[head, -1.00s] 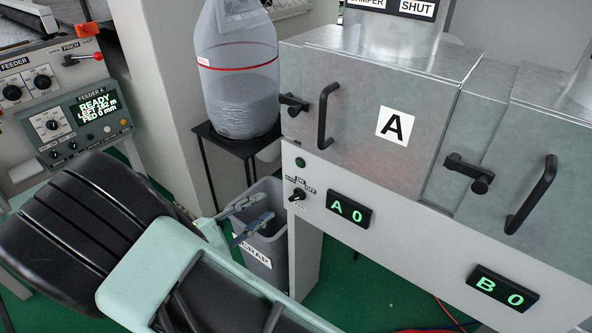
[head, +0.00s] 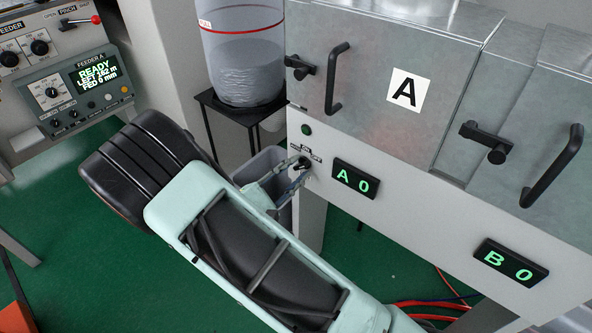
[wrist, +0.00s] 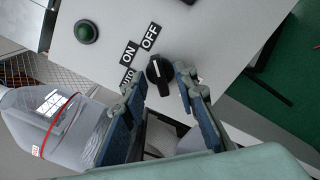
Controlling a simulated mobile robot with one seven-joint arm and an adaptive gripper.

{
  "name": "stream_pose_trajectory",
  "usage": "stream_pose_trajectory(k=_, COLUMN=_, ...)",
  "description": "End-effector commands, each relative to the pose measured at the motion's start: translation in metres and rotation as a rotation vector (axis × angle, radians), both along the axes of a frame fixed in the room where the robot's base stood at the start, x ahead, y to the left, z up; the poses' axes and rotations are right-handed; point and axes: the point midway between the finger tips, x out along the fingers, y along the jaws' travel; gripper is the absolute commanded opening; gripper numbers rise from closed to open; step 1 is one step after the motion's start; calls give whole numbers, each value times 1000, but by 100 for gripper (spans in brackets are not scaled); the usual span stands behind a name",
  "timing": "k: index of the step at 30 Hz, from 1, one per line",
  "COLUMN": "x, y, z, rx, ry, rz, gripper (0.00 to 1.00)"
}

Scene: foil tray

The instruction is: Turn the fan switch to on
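The fan switch (wrist: 159,74) is a black rotary knob on the pale panel. In the wrist view the labels AUTO, ON and OFF (wrist: 150,37) lie around its upper left side. A small pale mark shows on the knob, but I cannot tell for sure which label it points at. In the head view the knob (head: 305,163) is small and close to my fingertips. My gripper (wrist: 157,84) is open, with one blue-padded finger on each side of the knob. I cannot tell whether either finger touches it.
A green lamp (head: 306,130) sits above the switch, and display A 0 (head: 355,179) is to its right. Oven door A with a black handle (head: 337,78) is above. A bin (head: 258,164) stands behind my gripper, and a clear drum (head: 243,60) on a black stand is at left.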

Motion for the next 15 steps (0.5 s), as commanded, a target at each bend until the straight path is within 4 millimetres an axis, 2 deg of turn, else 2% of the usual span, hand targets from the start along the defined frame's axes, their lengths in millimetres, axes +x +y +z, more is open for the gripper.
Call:
stream_pose_trajectory(k=10, x=4, y=-3, z=0, rx=0, ry=1, rz=1, gripper=27)
stream_pose_trajectory(k=15, x=4, y=-3, z=0, rx=0, ry=1, rz=1, gripper=9)
